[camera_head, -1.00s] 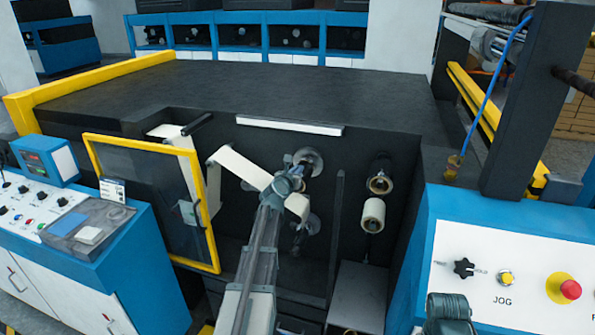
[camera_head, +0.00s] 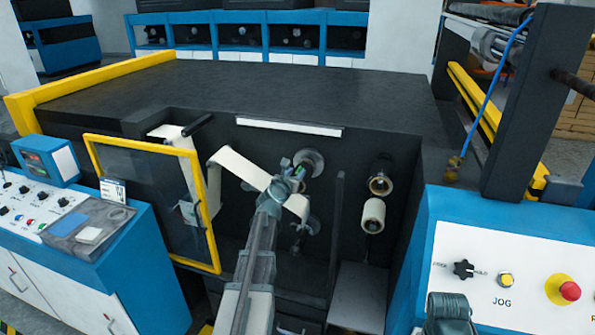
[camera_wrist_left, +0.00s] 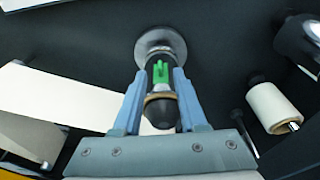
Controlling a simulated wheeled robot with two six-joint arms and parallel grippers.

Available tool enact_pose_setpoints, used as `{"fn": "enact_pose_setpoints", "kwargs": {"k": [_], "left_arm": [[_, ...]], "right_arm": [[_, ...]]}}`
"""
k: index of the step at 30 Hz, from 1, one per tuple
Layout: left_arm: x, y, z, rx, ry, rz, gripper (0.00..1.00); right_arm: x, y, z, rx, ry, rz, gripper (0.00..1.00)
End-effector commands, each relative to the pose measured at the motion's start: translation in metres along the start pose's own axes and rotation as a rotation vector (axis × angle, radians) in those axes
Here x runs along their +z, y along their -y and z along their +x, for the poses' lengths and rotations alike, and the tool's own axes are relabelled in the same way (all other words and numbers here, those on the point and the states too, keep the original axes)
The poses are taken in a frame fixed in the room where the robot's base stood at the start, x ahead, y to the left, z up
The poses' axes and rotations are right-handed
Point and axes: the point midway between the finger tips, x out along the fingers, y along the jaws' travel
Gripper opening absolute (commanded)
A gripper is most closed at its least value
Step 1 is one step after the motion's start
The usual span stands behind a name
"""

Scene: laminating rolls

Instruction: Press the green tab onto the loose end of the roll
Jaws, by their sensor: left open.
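My left gripper (camera_head: 289,178) reaches into the dark machine recess. In the left wrist view its two blue-grey fingers (camera_wrist_left: 160,85) stand apart. The green tab (camera_wrist_left: 160,70) shows between them, against a dark spindle end with a tan ring (camera_wrist_left: 160,98) and a round metal disc (camera_wrist_left: 160,42) behind. No finger clearly touches the tab. It is a small green spot in the head view (camera_head: 299,172). A white web (camera_head: 243,168) slopes down behind my gripper; the roll's loose end cannot be made out. A dark part of my right arm shows at the bottom edge, its jaws unclear.
A small cream roll (camera_head: 373,215) sits on a spindle to the right, below another spindle (camera_head: 380,182). A yellow-framed glass door (camera_head: 150,205) stands on the left. A control panel (camera_head: 500,270) with a red button is at the right. The dark top (camera_head: 260,90) is clear.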

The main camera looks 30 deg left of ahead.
Motion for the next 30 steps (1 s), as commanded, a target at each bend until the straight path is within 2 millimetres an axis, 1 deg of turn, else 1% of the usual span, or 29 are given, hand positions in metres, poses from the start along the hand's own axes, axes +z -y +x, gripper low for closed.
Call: {"fn": "enact_pose_setpoints", "kwargs": {"k": [1,6,9,13,15,19,30], "left_arm": [[0.001,0.001,-0.018,0.001,0.000,-0.001,0.41],[0.001,0.001,-0.057,0.002,0.000,-0.001,0.41],[0.001,0.001,-0.075,0.001,-0.001,0.000,0.41],[0.001,0.000,-0.094,0.002,0.000,0.000,0.41],[0.001,0.000,-0.101,0.002,0.000,0.000,0.41],[0.000,0.000,-0.108,0.001,0.000,-0.001,0.41],[0.000,0.000,-0.110,0.000,0.000,0.000,0.41]], "right_arm": [[0.000,0.000,-0.005,0.000,0.000,0.000,0.50],[0.001,-0.001,-0.012,0.000,0.000,-0.001,0.50],[0.001,-0.002,-0.016,0.000,0.000,-0.001,0.50],[0.001,-0.002,-0.019,0.000,0.000,-0.001,0.50],[0.001,-0.002,-0.020,0.000,0.000,-0.001,0.50],[0.001,-0.002,-0.021,0.000,0.000,-0.001,0.50],[0.001,-0.002,-0.021,0.000,0.000,-0.001,0.50]]}}
